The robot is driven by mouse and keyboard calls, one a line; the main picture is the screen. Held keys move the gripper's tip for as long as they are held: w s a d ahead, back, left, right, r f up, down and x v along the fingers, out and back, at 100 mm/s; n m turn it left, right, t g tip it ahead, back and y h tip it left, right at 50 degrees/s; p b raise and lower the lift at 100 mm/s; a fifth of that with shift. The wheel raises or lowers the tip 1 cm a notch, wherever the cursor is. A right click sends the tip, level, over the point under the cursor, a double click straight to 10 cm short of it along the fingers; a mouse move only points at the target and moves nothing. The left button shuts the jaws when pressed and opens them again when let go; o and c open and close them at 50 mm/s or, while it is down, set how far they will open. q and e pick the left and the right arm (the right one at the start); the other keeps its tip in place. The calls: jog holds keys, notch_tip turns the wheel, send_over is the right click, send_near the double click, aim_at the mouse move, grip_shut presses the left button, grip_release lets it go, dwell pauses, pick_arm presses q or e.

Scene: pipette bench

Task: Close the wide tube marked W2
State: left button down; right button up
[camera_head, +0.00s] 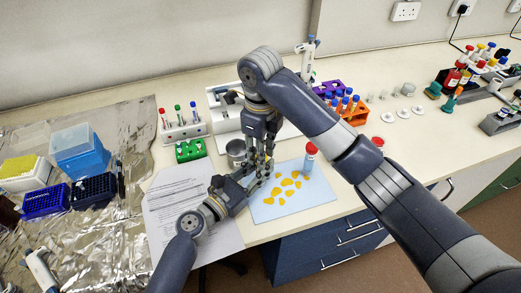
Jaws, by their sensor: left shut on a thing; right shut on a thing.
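My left gripper (257,181) reaches in from the lower left over the blue mat (322,195). My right gripper (264,172) points down from above, very close to it. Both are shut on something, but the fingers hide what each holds. A wide tube with a red cap (311,147) and a pale body stands upright on the mat, right of both grippers. A separate small red cap or disc (378,141) lies on the bench farther right. The marking W2 is not readable anywhere.
Yellow pieces (288,182) lie scattered on the mat. A metal beaker (236,149), a green rack (190,150) and a white tube rack (182,131) stand left of the grippers. An orange rack (355,117) of capped tubes stands behind right.

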pick_arm(q)
jog(key=shift+f, duration=0.1)
pick_arm(e)
jog(key=o, duration=0.6)
